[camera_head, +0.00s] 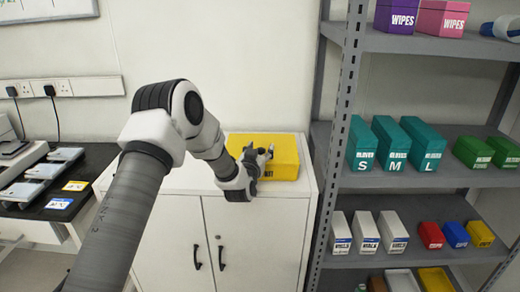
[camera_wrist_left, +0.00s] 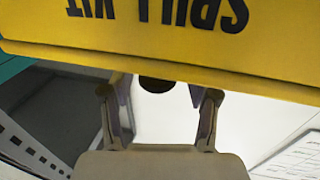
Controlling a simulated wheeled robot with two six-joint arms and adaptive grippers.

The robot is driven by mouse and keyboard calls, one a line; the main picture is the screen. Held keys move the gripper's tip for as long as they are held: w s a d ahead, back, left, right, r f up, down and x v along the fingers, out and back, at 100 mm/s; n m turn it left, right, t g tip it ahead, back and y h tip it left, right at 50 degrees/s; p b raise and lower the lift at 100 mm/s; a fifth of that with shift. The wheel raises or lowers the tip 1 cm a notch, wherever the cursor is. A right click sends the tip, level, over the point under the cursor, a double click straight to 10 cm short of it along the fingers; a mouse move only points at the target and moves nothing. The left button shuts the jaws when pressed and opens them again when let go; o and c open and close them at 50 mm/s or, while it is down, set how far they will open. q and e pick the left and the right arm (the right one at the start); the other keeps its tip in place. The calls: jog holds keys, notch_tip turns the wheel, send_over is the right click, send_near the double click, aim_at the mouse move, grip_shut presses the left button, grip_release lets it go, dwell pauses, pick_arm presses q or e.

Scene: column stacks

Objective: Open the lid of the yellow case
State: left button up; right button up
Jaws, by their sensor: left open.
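The yellow case (camera_head: 285,152) sits on top of the white cabinet, and its lid looks closed. My left gripper (camera_head: 260,154) is at the case's front left, its fingers overlapping the case in the head view. In the left wrist view the yellow case (camera_wrist_left: 160,45) fills the top, with upside-down black lettering. There my left gripper (camera_wrist_left: 158,98) is open, its two fingers spread below the case's edge with nothing held. A dark round spot (camera_wrist_left: 157,84) shows between the fingertips at that edge. I cannot tell whether the fingers touch the case. My right gripper is not in view.
The white cabinet (camera_head: 260,235) has free top space left of the case. A grey shelf rack (camera_head: 342,130) stands close on the right, with teal boxes (camera_head: 392,145) and other boxes. A dark bench (camera_head: 90,165) with equipment is at the left.

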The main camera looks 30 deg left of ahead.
pick_arm(q)
jog(key=shift+d, duration=0.15)
grip_shut()
jog(key=shift+r, duration=0.1)
